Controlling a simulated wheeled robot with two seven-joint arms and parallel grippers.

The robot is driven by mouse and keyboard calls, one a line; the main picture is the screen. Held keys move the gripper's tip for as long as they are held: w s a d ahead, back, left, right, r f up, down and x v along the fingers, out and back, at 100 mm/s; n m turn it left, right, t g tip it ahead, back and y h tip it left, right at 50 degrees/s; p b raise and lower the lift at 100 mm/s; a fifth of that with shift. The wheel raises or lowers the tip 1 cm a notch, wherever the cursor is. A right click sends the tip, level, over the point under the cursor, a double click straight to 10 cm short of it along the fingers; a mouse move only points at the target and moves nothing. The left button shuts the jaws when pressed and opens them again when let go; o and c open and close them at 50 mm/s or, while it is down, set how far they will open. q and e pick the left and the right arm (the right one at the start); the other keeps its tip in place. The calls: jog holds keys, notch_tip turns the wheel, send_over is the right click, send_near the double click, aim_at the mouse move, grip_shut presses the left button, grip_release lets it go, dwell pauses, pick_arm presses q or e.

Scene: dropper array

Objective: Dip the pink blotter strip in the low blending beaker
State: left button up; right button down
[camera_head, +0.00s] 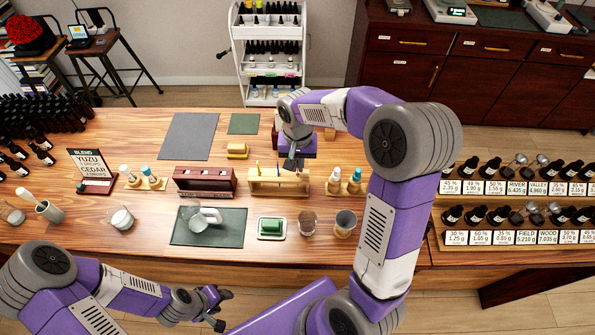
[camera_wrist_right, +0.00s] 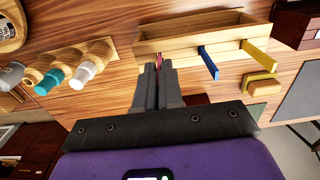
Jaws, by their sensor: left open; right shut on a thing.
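My right gripper (camera_head: 293,163) is over the light wooden strip holder (camera_head: 290,187). In the right wrist view the gripper (camera_wrist_right: 160,68) is shut on the pink blotter strip (camera_wrist_right: 160,57), mostly hidden between the fingertips, right at the holder's edge (camera_wrist_right: 190,36). I cannot tell whether the strip is clear of its slot. A clear glass beaker (camera_head: 199,221) with a white handled shape stands on the dark green mat (camera_head: 233,231), front left of the holder. It looks like the low blending beaker. My left gripper (camera_head: 218,305) is open and empty near the table's front edge.
A blue strip (camera_wrist_right: 209,62) and a yellow strip (camera_wrist_right: 259,55) stand in the holder. A dark wooden rack (camera_head: 205,184) is left of it, and capped droppers (camera_head: 334,181) right. A green block on a white tray (camera_head: 271,227) and two cups (camera_head: 344,224) stand in front.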

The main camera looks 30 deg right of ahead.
jog(key=shift+r, duration=0.2)
notch_tip(320, 180, up, 8)
jog(key=p, duration=0.6)
jog(key=shift+f, duration=0.2)
jog(key=shift+f, duration=0.1)
